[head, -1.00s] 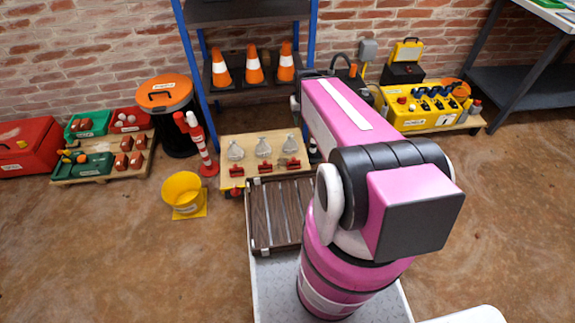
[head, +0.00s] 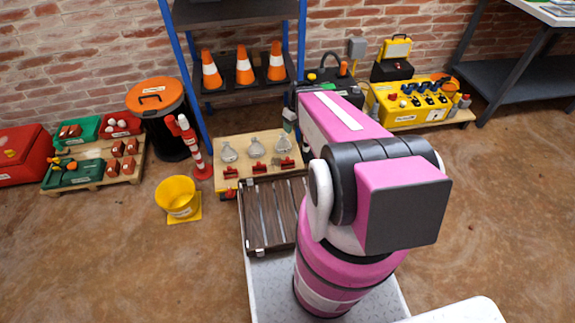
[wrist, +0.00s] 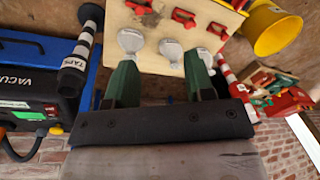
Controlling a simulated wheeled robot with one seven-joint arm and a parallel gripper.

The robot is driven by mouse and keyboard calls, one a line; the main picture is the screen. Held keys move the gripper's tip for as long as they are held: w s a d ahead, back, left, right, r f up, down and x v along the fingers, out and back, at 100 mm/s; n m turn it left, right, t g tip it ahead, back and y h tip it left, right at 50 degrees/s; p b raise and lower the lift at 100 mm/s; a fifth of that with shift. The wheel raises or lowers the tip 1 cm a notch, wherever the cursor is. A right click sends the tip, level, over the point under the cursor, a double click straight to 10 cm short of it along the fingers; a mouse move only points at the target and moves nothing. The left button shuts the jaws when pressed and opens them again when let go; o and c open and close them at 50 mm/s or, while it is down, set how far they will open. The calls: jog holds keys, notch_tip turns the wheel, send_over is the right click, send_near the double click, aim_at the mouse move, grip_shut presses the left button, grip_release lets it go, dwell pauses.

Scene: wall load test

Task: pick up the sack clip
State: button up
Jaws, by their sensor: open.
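Several red clips lie on a pale wooden board, one of them a red clip (head: 260,168) in the middle of its row; they look like sack clips, but I cannot read a label. The board (head: 222,146) also bears three grey scoop-like pieces, such as the middle one (head: 256,147). In the wrist view, my gripper (wrist: 161,78) is open, its two green fingers apart and pointing at the board. A grey piece (wrist: 172,50) shows between the fingertips, with a red clip (wrist: 184,17) beyond it. I cannot tell whether the fingers touch anything. In the head view my arm hides the gripper.
A dark slatted tray (head: 248,215) lies in front of the board. A red and white post (head: 193,150) and yellow bucket (head: 178,197) stand left. A shelf rack with orange cones (head: 243,65) stands behind. A black vacuum unit (wrist: 30,85) is near my gripper.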

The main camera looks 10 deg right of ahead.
jog(key=w+d+f+n+y, duration=0.1)
jog(key=w+f+n, duration=0.15)
jog(key=f, duration=0.25)
jog(key=w+d+f+n+y, duration=0.1)
jog(key=w+f+n, duration=0.15)
jog(key=f, duration=0.35)
jog(key=n, duration=0.7)
send_near(288, 161)
jog(key=w+d+f, duration=0.1)
jog(key=shift+y, duration=0.4)
jog(key=x, duration=1.1)
jog(key=shift+w+d+f, duration=0.1)
jog(key=shift+w, duration=0.05)
jog(key=c, duration=0.9)
